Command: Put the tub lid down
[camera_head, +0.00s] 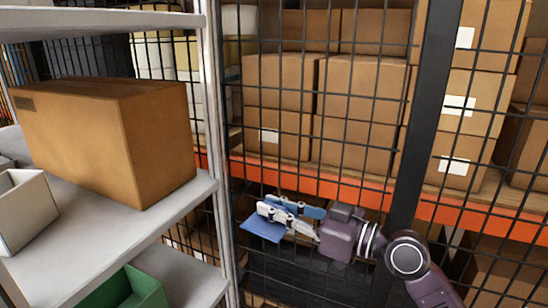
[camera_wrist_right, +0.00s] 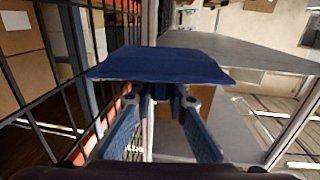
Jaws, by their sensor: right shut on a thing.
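The tub lid (camera_head: 264,229) is a flat blue panel in the head view, held in the air to the right of the shelf post. It also shows in the right wrist view as a dark blue panel (camera_wrist_right: 163,64) across the fingertips. My right gripper (camera_head: 273,212) is shut on the lid, with its fingers partly hidden by it in the wrist view (camera_wrist_right: 162,97). I see no tub that I can tell belongs to the lid. My left gripper is not in view.
A grey shelf unit (camera_head: 100,235) stands at the left, with a large cardboard box (camera_head: 105,130) and a white bin (camera_head: 22,208) on its upper board. A green bin (camera_head: 128,290) sits on the board below. A black wire mesh fence stands behind my right arm, with stacked boxes beyond.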

